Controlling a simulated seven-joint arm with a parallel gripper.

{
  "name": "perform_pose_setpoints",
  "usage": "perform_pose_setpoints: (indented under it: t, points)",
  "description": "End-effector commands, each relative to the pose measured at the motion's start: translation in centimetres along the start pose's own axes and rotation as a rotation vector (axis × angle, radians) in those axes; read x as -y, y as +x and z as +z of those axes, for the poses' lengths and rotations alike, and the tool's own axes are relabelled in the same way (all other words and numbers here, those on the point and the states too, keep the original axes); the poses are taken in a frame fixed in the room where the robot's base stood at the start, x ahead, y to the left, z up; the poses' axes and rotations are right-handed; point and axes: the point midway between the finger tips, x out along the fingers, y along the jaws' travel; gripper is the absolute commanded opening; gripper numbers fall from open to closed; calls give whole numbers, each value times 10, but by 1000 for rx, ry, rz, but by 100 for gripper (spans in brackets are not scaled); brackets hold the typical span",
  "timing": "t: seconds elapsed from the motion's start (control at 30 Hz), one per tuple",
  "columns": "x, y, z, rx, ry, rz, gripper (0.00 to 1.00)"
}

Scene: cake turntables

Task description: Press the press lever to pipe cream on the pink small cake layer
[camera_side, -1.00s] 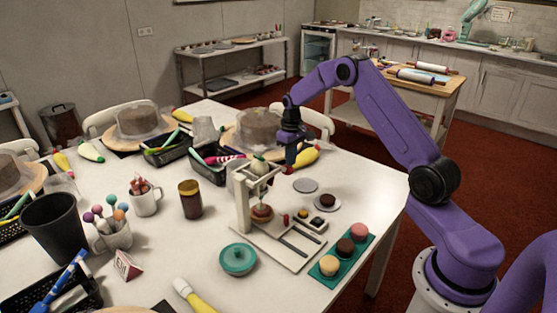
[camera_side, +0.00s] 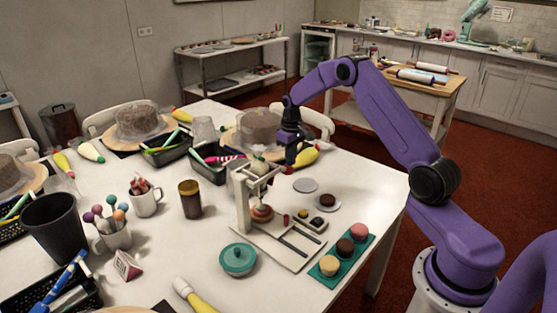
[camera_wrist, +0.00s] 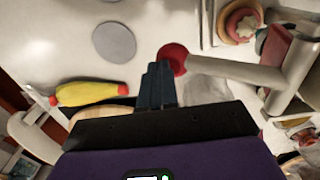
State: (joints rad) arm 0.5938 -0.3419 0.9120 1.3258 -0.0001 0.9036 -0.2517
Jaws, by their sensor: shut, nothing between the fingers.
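The cream press (camera_side: 243,205) stands upright on a white base on the table. Its pale lever ends in a red knob (camera_side: 288,170); in the wrist view the lever (camera_wrist: 245,72) comes in from the right and its knob (camera_wrist: 173,58) is near the picture's middle. A small cake layer (camera_side: 262,213) sits under the press; its pink top shows in the wrist view (camera_wrist: 242,24). My gripper (camera_side: 290,160) is shut and empty, pointing down at the knob. In the wrist view its fingertips (camera_wrist: 158,68) are right beside the knob; I cannot tell whether they touch it.
A green tray (camera_side: 318,274) with pink, brown and yellow cakes lies right of the press. A teal lidded pot (camera_side: 238,260) and an amber jar (camera_side: 190,199) stand left of it. A grey disc (camera_side: 305,185) lies behind. Yellow piping bags and dark baskets crowd the back.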

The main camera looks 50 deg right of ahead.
Motion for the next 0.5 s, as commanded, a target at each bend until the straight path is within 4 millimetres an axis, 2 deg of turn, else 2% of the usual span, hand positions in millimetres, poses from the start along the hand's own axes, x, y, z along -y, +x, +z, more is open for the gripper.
perform_pose_setpoints:
  t: [0.27, 0.5]
  points:
    - [0, -3, 0, 0, -1, 0, 0]
    - [1, -31, 0, -2, -1, 0, 0]
